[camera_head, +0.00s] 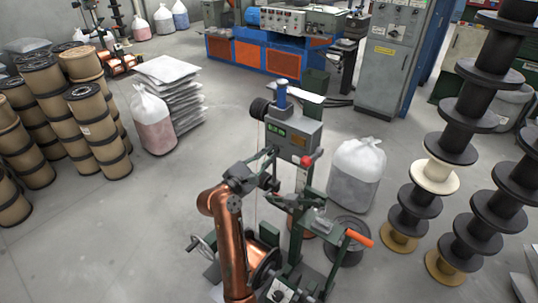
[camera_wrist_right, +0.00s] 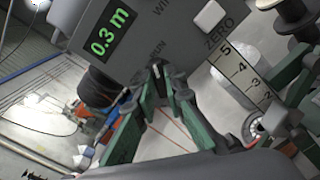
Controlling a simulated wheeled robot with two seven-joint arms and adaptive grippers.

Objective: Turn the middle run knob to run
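The grey meter box (camera_head: 290,135) stands on a green stand in the middle of the head view, with a green display and an orange patch on its front. In the right wrist view its face (camera_wrist_right: 190,50) is close, tilted, and reads 0.3 m. The run knob (camera_wrist_right: 157,71), small and dark with a pale line, sits below lettering that is partly readable as RUN. My right gripper (camera_wrist_right: 160,85) has its green fingers drawn together with the dark tips on either side of the knob; they appear to touch it. In the head view my right gripper (camera_head: 271,165) is at the box's lower front.
A white ZERO button (camera_wrist_right: 208,17) and a numbered scale (camera_wrist_right: 240,70) are beside the knob. A red ball knob (camera_head: 306,161) and an orange handle (camera_head: 359,238) stick out from the stand.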

